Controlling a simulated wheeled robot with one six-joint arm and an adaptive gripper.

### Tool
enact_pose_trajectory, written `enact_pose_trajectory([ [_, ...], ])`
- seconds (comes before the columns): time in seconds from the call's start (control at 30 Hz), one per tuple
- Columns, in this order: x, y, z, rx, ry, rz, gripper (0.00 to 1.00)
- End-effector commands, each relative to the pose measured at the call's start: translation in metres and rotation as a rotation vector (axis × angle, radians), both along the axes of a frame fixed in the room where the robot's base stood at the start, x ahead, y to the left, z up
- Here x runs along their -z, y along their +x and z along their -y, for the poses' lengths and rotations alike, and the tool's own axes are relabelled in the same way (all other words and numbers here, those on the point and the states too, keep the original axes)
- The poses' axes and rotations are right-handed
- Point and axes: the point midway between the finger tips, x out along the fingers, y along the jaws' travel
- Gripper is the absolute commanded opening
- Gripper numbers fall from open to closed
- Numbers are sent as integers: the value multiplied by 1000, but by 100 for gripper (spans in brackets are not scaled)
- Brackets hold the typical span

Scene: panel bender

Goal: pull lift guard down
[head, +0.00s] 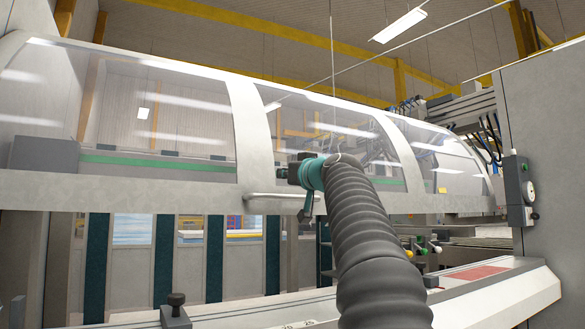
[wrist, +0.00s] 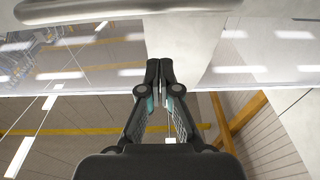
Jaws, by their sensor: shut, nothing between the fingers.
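The lift guard (head: 255,130) is a long curved cover of clear panels in a pale frame, crossing the head view. It stands raised, with an open gap under its lower rail. A grey bar handle (head: 268,203) is on that rail near the middle, partly hidden by my arm. In the wrist view, the handle (wrist: 75,10) runs along the top left edge. My gripper (wrist: 160,68) is shut and empty, its fingertips in front of the guard's frame. The fingertips look apart from the handle; in the head view my gripper is just above it, mostly hidden by my wrist.
A grey pillar with a control box (head: 519,190) stands at the right. Below the guard is a pale machine ledge (head: 500,292) with a dark knob (head: 176,299) at its front left. Dark teal uprights (head: 162,255) show through the gap.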

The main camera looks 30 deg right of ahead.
Motion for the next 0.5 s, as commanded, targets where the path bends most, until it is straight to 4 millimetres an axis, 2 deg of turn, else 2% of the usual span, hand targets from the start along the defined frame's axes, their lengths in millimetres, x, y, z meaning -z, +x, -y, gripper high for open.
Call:
enact_pose_trajectory([
  [0.03, -4, 9, -1, -2, 0, -2, 0],
  [0.23, -8, 36, -2, -2, 0, -1, 0],
  [0.5, 17, 29, -1, 1, 1, -2, 0],
])
